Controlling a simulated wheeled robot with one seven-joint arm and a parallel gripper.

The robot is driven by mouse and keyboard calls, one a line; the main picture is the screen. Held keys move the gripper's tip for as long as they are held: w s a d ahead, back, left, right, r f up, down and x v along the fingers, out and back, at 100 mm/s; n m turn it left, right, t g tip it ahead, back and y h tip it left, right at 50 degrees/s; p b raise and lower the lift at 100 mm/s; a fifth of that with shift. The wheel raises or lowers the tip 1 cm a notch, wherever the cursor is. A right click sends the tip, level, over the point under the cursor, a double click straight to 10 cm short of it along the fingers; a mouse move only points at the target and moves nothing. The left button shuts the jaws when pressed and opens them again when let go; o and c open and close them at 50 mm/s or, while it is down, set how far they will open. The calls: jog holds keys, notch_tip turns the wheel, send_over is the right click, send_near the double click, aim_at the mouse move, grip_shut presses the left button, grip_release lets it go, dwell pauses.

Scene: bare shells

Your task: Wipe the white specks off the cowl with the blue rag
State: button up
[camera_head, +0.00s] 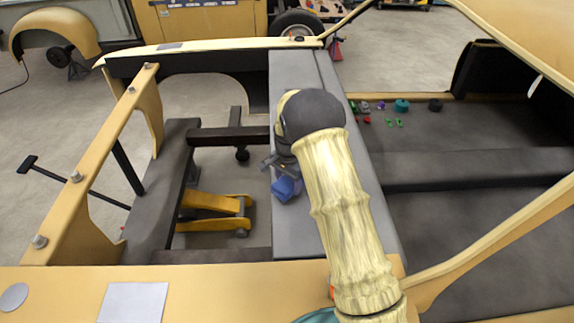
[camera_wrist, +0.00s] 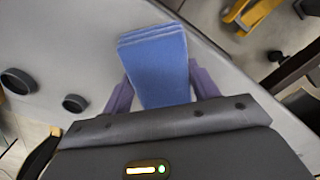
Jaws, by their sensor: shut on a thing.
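The blue rag (camera_head: 287,189) is a folded pad, and it also fills the middle of the wrist view (camera_wrist: 158,65). My gripper (camera_head: 280,168) is shut on the rag, with one finger on each side of it in the wrist view (camera_wrist: 162,88). The cowl (camera_head: 293,75) is the long grey panel across the car body. My gripper and the rag are over its left edge side, around its middle. I cannot tell whether the rag touches it. The cowl (camera_wrist: 60,45) also lies behind the rag in the wrist view. My arm hides part of the cowl. I make out no white specks.
The open engine bay with a yellow jack (camera_head: 215,215) lies left of the cowl. The cabin floor (camera_head: 470,220) is on the right, with several small coloured items beyond. A tan fender rail (camera_head: 85,180) stands at left. Two dark round parts (camera_wrist: 73,102) show in the wrist view.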

jog(key=r, duration=0.1)
jog(key=s+r+p, duration=0.1)
jog(key=shift+r, duration=0.4)
notch_tip(320, 180, up, 2)
jog(key=shift+w+r+p, duration=0.1)
jog(key=shift+p, duration=0.8)
jog(key=shift+r+p, duration=0.4)
jog(key=shift+r, duration=0.2)
